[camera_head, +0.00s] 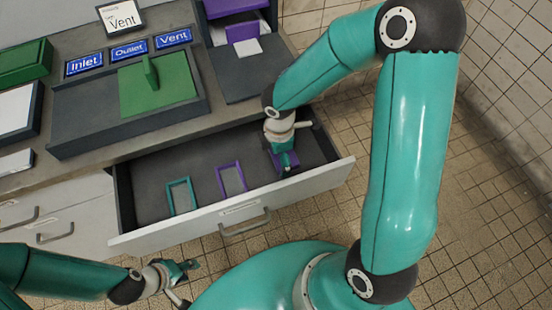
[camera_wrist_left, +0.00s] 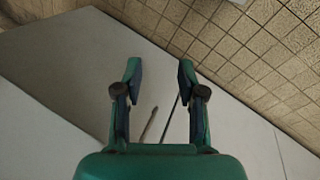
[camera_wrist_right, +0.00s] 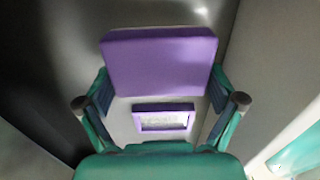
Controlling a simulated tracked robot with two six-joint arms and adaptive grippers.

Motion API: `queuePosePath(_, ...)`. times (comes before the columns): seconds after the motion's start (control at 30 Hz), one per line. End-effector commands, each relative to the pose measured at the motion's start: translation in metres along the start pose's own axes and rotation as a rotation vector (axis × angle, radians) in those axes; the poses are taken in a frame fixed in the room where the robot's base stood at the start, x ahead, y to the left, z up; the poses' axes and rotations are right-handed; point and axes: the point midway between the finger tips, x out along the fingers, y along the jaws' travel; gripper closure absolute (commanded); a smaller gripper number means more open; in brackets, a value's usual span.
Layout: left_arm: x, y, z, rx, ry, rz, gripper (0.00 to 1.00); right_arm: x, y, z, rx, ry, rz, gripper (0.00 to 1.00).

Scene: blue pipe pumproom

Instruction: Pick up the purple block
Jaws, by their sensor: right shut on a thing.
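The purple block (camera_wrist_right: 160,62) fills the space between the fingers of my right gripper (camera_wrist_right: 160,95) in the right wrist view. In the head view the right gripper (camera_head: 284,160) reaches down into the open drawer at its right end, and a bit of the purple block (camera_head: 291,168) shows beneath it. The gripper is shut on the block; whether the block touches the drawer floor I cannot tell. My left gripper (camera_head: 178,270) is low at the left, outside the drawer; in the left wrist view (camera_wrist_left: 160,75) its fingers are apart and empty.
The open drawer (camera_head: 150,235) has a teal frame (camera_head: 169,197) and a purple frame (camera_head: 221,180) on its floor. The drawer walls border the right gripper.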

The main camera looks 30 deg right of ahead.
Motion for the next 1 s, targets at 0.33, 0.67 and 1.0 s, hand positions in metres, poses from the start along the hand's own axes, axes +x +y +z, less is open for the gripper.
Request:
queuePosePath(0.33, -0.015, 0.006, 0.0, 0.0, 0.0, 0.0, 0.6, -0.097, 0.002, -0.001, 0.0, 0.003, 0.009, 0.45)
queuePosePath(0.67, -0.019, 0.007, 0.0, 0.0, 0.0, 0.0, 0.6, -0.155, 0.001, -0.001, -0.001, 0.002, 0.004, 0.45)
queuePosePath(1.0, -0.019, 0.007, 0.0, 0.0, 0.0, 0.0, 0.6, -0.165, 0.0, -0.001, -0.002, 0.002, 0.001, 0.45)
